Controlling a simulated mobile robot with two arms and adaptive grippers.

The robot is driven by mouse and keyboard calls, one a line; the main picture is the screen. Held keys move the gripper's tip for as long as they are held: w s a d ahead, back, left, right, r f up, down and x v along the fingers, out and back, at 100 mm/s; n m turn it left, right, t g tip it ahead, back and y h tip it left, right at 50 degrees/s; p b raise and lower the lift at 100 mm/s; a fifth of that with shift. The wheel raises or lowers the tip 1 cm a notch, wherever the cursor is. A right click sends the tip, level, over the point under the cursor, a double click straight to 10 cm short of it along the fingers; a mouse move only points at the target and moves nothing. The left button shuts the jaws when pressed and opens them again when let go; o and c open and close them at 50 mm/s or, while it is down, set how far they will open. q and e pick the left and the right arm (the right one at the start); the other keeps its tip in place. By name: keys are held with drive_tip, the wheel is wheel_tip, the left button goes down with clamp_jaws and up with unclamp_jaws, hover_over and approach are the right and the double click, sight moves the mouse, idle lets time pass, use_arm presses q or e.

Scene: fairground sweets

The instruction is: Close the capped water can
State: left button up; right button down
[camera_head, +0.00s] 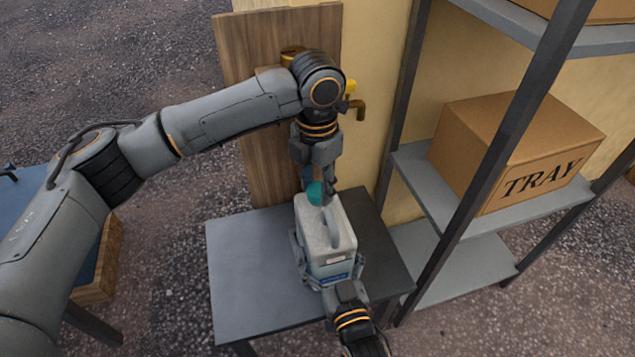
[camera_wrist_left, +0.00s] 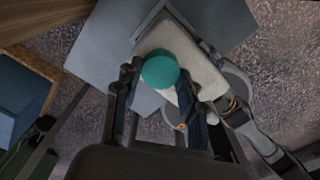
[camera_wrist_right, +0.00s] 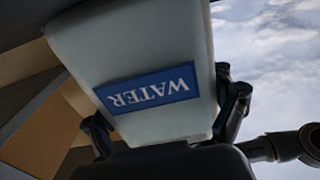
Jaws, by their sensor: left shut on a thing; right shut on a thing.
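The water can (camera_head: 326,240) is a pale grey jug with a handle, upright on or just above the grey table (camera_head: 250,270). Its blue WATER label (camera_wrist_right: 147,88) faces my right wrist camera. My right gripper (camera_head: 328,262) is shut around the can's body from the front. The teal cap (camera_head: 315,193) is at the can's top, toward the back. My left gripper (camera_head: 322,180) points down from above and is shut on the cap. In the left wrist view the round cap (camera_wrist_left: 160,69) sits between the fingertips, over the can's top. Whether the cap is seated on the neck is hidden.
A metal shelf at the right holds a cardboard box marked TRAY (camera_head: 510,160). A brown wooden board (camera_head: 265,110) and a brass tap (camera_head: 354,104) are behind the table. The table's left part is bare. A blue-topped wooden piece (camera_head: 95,265) stands at the left.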

use_arm(q)
drive_tip(key=m, duration=0.3)
drive_tip(key=o, duration=0.8)
drive_tip(key=shift+r, duration=0.1)
drive_tip(key=shift+r, duration=2.15)
drive_tip(key=shift+c, duration=0.3)
